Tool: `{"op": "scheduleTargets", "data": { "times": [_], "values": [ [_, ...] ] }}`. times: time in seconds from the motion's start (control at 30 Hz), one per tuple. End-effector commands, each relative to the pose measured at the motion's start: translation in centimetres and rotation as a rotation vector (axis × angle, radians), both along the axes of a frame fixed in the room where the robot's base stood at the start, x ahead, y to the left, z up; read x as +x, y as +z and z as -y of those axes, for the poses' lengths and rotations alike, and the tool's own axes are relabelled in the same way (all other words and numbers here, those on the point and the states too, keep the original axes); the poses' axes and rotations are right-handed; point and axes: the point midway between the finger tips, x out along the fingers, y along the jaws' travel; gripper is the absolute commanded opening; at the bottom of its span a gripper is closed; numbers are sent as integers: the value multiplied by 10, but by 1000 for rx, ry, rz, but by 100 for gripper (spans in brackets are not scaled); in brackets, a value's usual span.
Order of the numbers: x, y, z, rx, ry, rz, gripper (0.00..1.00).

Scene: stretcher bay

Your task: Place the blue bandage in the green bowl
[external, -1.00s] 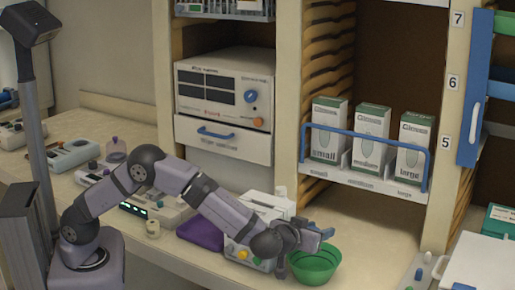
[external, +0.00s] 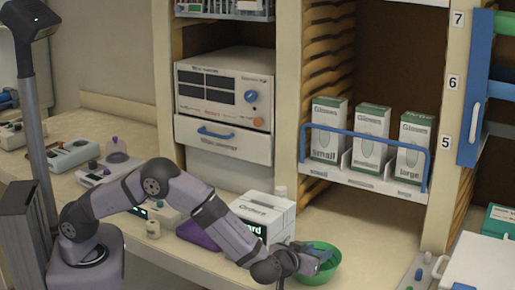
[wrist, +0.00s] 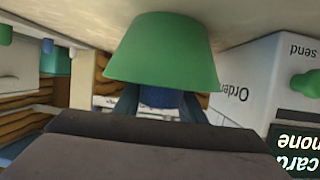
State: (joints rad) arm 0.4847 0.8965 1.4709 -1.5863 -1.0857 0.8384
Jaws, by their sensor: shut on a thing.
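The green bowl (external: 327,272) stands on the counter at the lower middle of the external view. In the wrist view the green bowl (wrist: 160,50) appears upside down, with its rim towards my fingers. My gripper (external: 312,259) is at the bowl's rim, over its opening. My gripper (wrist: 160,105) is shut on the blue bandage (wrist: 161,97), which shows between the two fingers at the rim. The bowl hides part of the bandage and the fingertips. I cannot tell whether the bandage touches the bowl's inside.
A white box (external: 263,213) with a dark display stands just behind my forearm, left of the bowl; it also shows in the wrist view (wrist: 258,75). A purple item (external: 198,234) lies to its left. Glove boxes (external: 371,135) stand behind a blue rail. Counter behind the bowl is clear.

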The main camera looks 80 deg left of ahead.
Motion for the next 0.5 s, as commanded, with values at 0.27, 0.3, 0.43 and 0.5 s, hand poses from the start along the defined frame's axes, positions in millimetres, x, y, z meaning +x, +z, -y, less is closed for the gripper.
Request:
{"op": "scheduleTargets", "data": {
  "times": [0.27, 0.3, 0.43, 0.5],
  "values": [
    [0, -4, 0, 1, 0, -1, 14],
    [0, -5, 0, 1, 0, -1, 14],
    [0, -9, 0, 1, 1, -1, 14],
    [0, -11, 0, 1, 1, -1, 14]
  ]
}}
